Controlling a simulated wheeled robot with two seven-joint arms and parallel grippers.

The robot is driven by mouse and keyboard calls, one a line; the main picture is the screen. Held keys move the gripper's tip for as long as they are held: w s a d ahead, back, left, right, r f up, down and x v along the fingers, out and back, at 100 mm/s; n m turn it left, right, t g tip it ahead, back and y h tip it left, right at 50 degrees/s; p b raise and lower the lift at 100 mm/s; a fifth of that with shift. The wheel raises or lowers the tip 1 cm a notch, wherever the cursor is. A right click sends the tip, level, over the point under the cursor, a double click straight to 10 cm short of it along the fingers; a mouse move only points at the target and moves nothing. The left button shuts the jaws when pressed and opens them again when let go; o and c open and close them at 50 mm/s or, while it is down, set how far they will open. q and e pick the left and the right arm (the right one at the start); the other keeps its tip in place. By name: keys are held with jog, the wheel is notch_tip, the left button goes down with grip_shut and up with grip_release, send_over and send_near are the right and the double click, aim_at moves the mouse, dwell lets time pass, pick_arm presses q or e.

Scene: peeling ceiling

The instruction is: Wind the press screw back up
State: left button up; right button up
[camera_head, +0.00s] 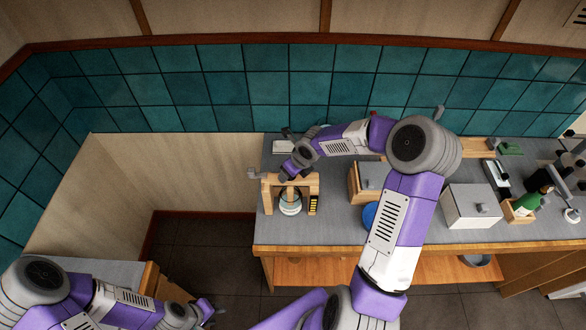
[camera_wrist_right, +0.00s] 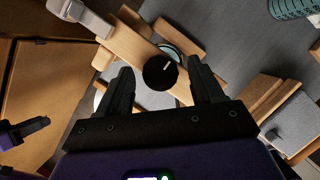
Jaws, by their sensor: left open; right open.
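The press is a wooden frame (camera_head: 270,181) at the left end of the grey bench, with a pale round pot (camera_head: 290,204) under its beam. In the right wrist view the press beam (camera_wrist_right: 128,45) runs diagonally. My right gripper (camera_wrist_right: 159,66) is open, with one finger on each side of the knob; contact is not visible. In the head view the right gripper (camera_head: 288,172) is over the press and partly hides its top. My left gripper (camera_head: 210,310) is open and empty at the lower left.
A grey bracket (camera_head: 254,173) sticks out at the press's left. A wooden box (camera_head: 362,182), a blue round item (camera_head: 370,214), a white box (camera_head: 472,206) and a green bottle (camera_head: 525,205) stand to the right. Tiled wall is behind; open floor lies left of the bench.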

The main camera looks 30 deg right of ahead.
jog(key=v, duration=0.7)
jog(key=shift+s, duration=0.2)
jog(key=shift+r, duration=0.1)
dwell(0.6)
jog(key=s+a+f+m+g+y, duration=0.25)
jog(key=s+a+f+m, duration=0.35)
jog(key=a+f+m, duration=0.75)
jog(key=s+a+f+m+g+y, duration=0.1)
jog(key=s+a+f+m+y, duration=0.2)
jog(key=s+a+f+m, duration=1)
jog(key=d+r+m+h, duration=0.2)
jog(key=d+m, duration=0.3)
jog(key=m, duration=0.9)
notch_tip(320, 180, down, 20)
jog(key=b, duration=1.9)
jog(key=shift+d+m+b, duration=0.3)
jog(key=shift+m, duration=0.15)
